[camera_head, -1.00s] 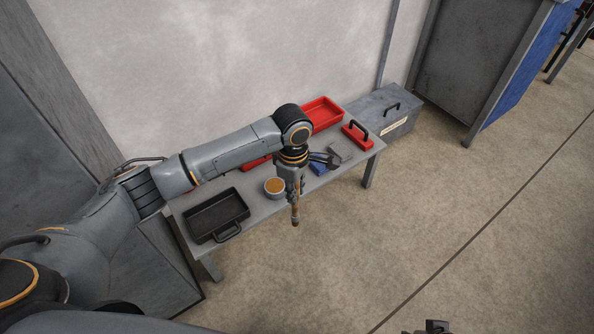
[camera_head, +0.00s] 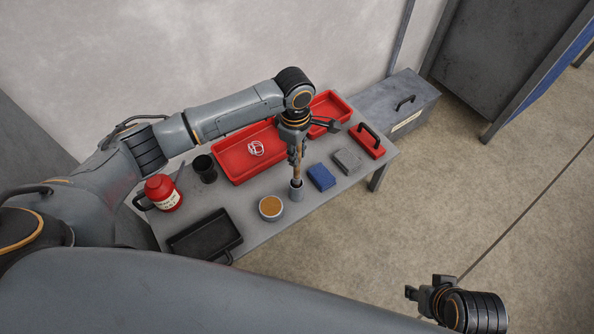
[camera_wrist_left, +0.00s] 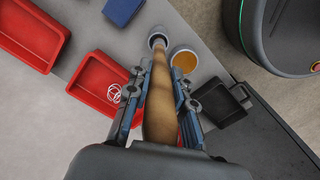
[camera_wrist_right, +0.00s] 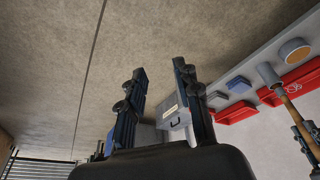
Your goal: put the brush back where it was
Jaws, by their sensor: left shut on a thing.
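The brush (camera_head: 298,172) has a wooden handle and stands upright in my left gripper (camera_head: 297,150), which is shut on it. Its lower end is at the mouth of a small grey cup (camera_head: 297,192) on the table and appears to be inside it; the tip is hidden. In the left wrist view the handle (camera_wrist_left: 159,105) runs between the fingers to the same cup (camera_wrist_left: 156,42). My right gripper (camera_head: 425,294) is away from the table, over the floor. In the right wrist view its fingers (camera_wrist_right: 163,95) are apart with nothing between them.
A bowl of orange-brown contents (camera_head: 271,207) stands close beside the cup. A blue block (camera_head: 321,177), grey block (camera_head: 347,160), red trays (camera_head: 228,165), black tray (camera_head: 205,236), black cup (camera_head: 204,168) and red jug (camera_head: 163,193) share the table.

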